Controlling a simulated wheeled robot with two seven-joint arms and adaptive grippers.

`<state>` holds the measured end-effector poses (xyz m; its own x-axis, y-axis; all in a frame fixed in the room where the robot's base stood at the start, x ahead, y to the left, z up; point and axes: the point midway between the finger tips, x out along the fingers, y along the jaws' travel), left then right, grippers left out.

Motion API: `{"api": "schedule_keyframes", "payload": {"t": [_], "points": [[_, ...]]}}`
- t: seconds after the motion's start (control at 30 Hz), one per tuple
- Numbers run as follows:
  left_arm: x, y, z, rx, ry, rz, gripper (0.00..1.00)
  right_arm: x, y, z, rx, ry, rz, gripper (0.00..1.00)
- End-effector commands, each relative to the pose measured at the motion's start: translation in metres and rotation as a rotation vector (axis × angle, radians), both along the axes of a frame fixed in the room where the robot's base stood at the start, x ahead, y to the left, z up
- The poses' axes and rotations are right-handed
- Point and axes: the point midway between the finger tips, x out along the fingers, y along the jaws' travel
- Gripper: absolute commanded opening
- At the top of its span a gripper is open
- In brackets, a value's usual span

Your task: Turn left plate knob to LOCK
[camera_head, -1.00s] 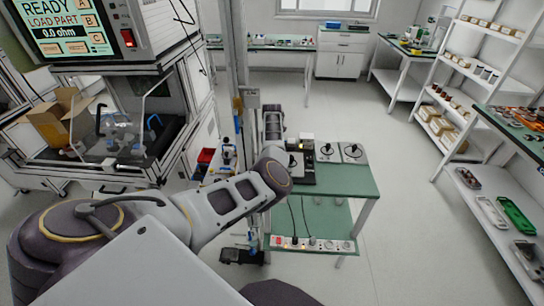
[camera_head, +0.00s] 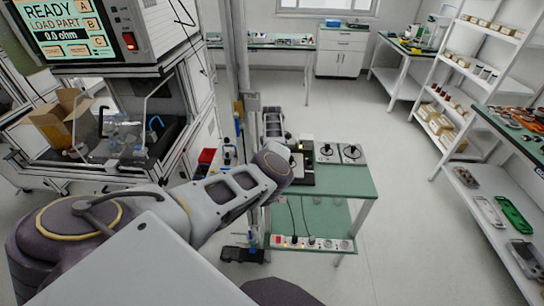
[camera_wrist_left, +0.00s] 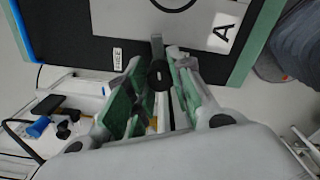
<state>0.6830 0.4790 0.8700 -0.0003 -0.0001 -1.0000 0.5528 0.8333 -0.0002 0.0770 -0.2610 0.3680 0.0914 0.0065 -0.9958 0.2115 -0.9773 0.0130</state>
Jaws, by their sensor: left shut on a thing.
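In the left wrist view, my left gripper (camera_wrist_left: 160,62) is shut on a dark knob (camera_wrist_left: 158,76) with a short white mark, which sits between the green-padded fingers. A black panel (camera_wrist_left: 75,50) lies beyond it, with a small label (camera_wrist_left: 117,58) whose text is too small to read. A light plate (camera_wrist_left: 180,12) with a black arc and a white card marked A (camera_wrist_left: 224,32) show at the top. In the head view, two light plates with dark knobs, a left one (camera_head: 327,159) and a right one (camera_head: 352,159), lie on the green bench. My left forearm hides the gripper there. My right gripper is out of view.
The green bench (camera_head: 352,184) has a lower shelf with a power strip (camera_head: 313,243). A dark device (camera_head: 307,165) stands left of the plates. A test cabinet (camera_head: 200,95) with a screen (camera_head: 60,25) is at left. Shelving (camera_head: 470,70) stands at right; the floor between is clear.

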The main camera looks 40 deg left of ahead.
Motion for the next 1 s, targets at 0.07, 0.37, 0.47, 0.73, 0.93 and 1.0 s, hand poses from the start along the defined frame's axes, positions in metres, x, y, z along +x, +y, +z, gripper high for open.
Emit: {"api": "schedule_keyframes", "payload": {"t": [0.07, 0.37, 0.47, 0.73, 0.93, 1.0], "points": [[-0.0001, -0.0003, 0.0016, -0.001, 0.0, -0.051, 0.0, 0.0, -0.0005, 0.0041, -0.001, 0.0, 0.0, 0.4], [0.0002, 0.0001, 0.0011, -0.001, -0.001, -0.198, 0.0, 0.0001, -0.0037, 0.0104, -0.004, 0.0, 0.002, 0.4], [0.0002, 0.0003, 0.001, -0.001, -0.001, -0.223, 0.0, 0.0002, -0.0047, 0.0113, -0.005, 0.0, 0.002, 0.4], [0.0002, 0.0003, 0.0007, -0.001, -0.001, -0.245, 0.0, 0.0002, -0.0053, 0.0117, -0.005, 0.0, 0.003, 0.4], [0.0004, 0.0004, 0.0006, 0.0, -0.001, -0.244, 0.0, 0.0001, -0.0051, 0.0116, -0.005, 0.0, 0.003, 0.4], [0.0004, 0.0004, 0.0006, 0.0, -0.001, -0.244, 0.27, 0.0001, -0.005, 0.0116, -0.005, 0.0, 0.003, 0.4]]}}
